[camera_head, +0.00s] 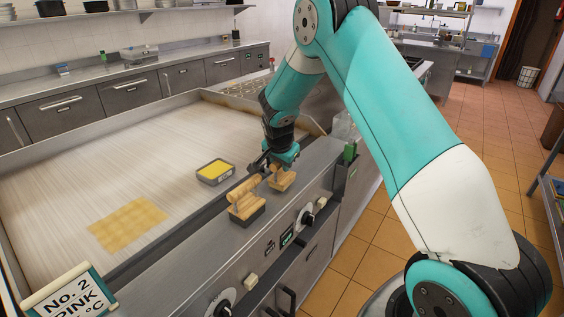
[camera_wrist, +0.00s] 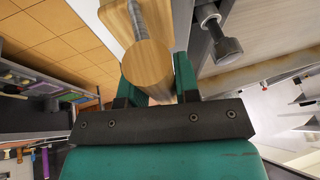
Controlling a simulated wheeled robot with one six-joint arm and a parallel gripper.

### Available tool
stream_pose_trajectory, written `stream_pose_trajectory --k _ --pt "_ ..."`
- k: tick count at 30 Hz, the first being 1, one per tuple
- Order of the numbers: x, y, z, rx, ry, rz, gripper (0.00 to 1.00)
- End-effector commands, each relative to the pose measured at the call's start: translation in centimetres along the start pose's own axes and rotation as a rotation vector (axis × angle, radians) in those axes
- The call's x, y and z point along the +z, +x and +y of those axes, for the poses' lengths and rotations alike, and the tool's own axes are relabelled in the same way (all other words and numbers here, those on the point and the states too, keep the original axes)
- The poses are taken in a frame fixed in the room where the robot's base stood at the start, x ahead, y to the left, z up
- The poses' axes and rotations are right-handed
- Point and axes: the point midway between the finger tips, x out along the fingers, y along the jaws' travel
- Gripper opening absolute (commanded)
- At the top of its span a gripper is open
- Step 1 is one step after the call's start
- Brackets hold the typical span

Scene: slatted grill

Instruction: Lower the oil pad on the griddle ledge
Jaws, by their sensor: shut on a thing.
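My gripper (camera_head: 277,163) is over the steel ledge (camera_head: 213,243) along the griddle's front. It is shut on the wooden handle of the oil pad (camera_head: 282,181), a small tan wooden piece. In the wrist view the round end of the oil pad's handle (camera_wrist: 147,62) sits between the teal fingers of my gripper (camera_wrist: 160,82), with part of its flat wooden body behind. The oil pad is low over the ledge; I cannot tell whether its underside touches. Its lower side is mostly hidden.
A second wooden-handled block with a dark grey base (camera_head: 247,216) stands on the ledge just left of the oil pad. A yellow-filled tub (camera_head: 214,172) and a yellowish patch (camera_head: 128,223) are on the griddle plate (camera_head: 80,180). Knobs (camera_head: 306,219) line the front panel.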

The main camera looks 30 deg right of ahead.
Motion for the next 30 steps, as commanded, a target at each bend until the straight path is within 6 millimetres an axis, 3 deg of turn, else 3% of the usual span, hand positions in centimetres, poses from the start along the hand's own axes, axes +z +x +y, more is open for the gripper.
stream_pose_trajectory --k 15,16,20,30 --pt "0.17 0.44 0.08 -0.001 0.000 0.001 0.10" --pt "0.16 0.42 0.07 -0.001 0.000 0.001 0.32" --pt "0.13 0.35 0.07 0.000 0.000 0.001 0.59" --pt "0.16 -0.01 0.05 -0.001 0.000 0.001 0.59"
